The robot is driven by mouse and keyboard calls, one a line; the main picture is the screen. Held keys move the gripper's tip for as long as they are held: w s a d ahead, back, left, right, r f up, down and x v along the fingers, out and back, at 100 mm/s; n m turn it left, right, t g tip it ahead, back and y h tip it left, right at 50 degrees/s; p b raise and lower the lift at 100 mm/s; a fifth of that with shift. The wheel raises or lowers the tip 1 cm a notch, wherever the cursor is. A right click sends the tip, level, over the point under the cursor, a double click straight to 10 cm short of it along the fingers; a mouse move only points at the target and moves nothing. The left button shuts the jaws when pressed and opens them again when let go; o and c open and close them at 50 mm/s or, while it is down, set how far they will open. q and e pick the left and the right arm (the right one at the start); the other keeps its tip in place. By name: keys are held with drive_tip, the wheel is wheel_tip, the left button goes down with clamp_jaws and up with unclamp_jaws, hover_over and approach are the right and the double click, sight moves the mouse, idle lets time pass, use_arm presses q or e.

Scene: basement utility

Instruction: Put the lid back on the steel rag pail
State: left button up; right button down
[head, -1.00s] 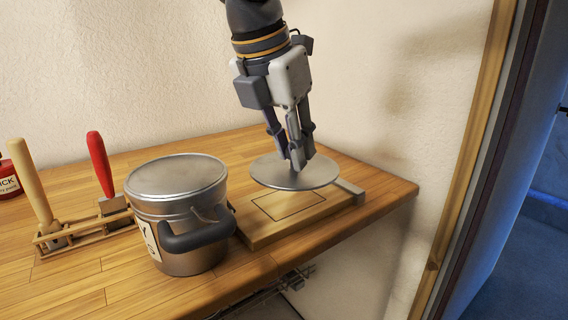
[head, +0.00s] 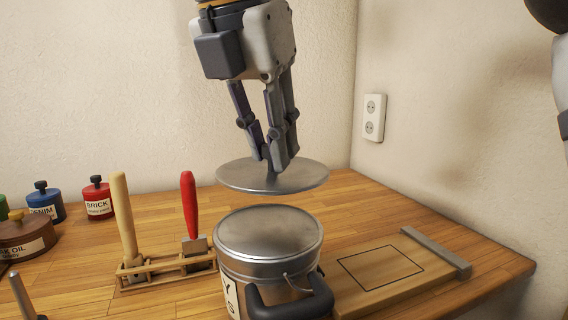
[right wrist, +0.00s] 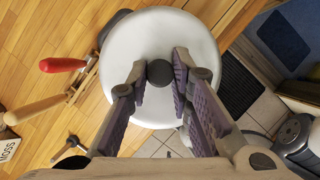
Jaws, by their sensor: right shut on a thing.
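The steel rag pail (head: 268,235) stands on the wooden bench, upright, with a dark handle at its front right and a partly visible label. Its top shows as a grey round surface inside a rim. My right gripper (head: 271,165) points down and is shut on the dark knob (right wrist: 160,73) of the round steel lid (head: 308,177). The lid hangs roughly level above the pail, with a visible gap between them. In the right wrist view the lid (right wrist: 160,35) hides most of what is below it. My left gripper is not in view.
A wooden board (head: 395,290) with a drawn square and a metal end strip lies right of the pail, bare. A wooden rack (head: 165,270) with a red-handled tool (head: 190,205) and a pale-handled tool (head: 124,215) stands left. Labelled tins, including a red one (head: 97,200), stand farther left.

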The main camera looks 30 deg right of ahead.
sight(264, 171)
drive_tip(key=shift+w+a+r, duration=0.2)
drive_tip(key=shift+w+a, duration=0.05)
drive_tip(key=shift+a, duration=0.05)
drive_tip(key=shift+f, duration=0.2)
wheel_tip(264, 171, down, 4)
drive_tip(key=shift+s+f, duration=0.1)
drive_tip(key=shift+s, duration=0.05)
drive_tip(key=shift+f, duration=0.85)
drive_tip(key=shift+f, duration=0.15)
idle(0.8)
drive_tip(key=c, duration=1.4)
unclamp_jaws()
drive_tip(key=shift+o, duration=0.5)
